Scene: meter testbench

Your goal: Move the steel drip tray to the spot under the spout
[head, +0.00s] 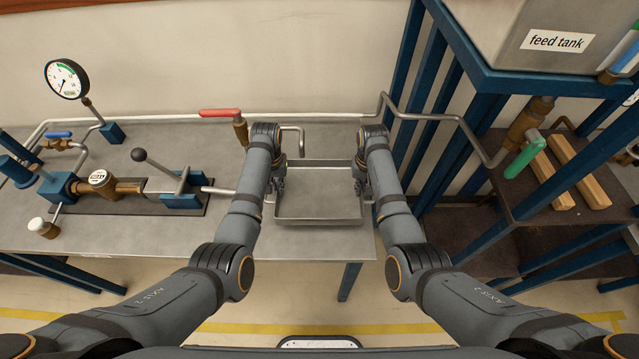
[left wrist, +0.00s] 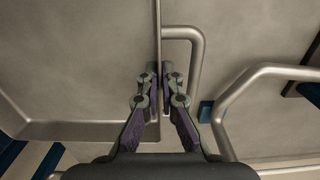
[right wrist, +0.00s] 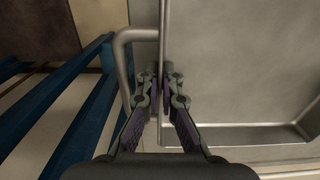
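The steel drip tray (head: 320,207) is a shallow rectangular pan at the front right of the steel bench. My left gripper (head: 278,178) is at its left wall; in the left wrist view the fingers (left wrist: 159,78) close on the thin rim, with a side handle (left wrist: 197,60) beside them. My right gripper (head: 361,180) is at the right wall; its fingers (right wrist: 163,80) close on that rim, beside another handle (right wrist: 122,75). The spout (head: 302,140) bends down just behind the tray's back edge. Whether the tray touches the bench is unclear.
A red-handled valve (head: 221,113) sits on the pipe behind my left forearm. A lever (head: 160,168) and brass meter (head: 103,180) stand on the bench (head: 225,150) at left. Blue frame posts (head: 425,90) and the feed tank (head: 550,35) crowd the right.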

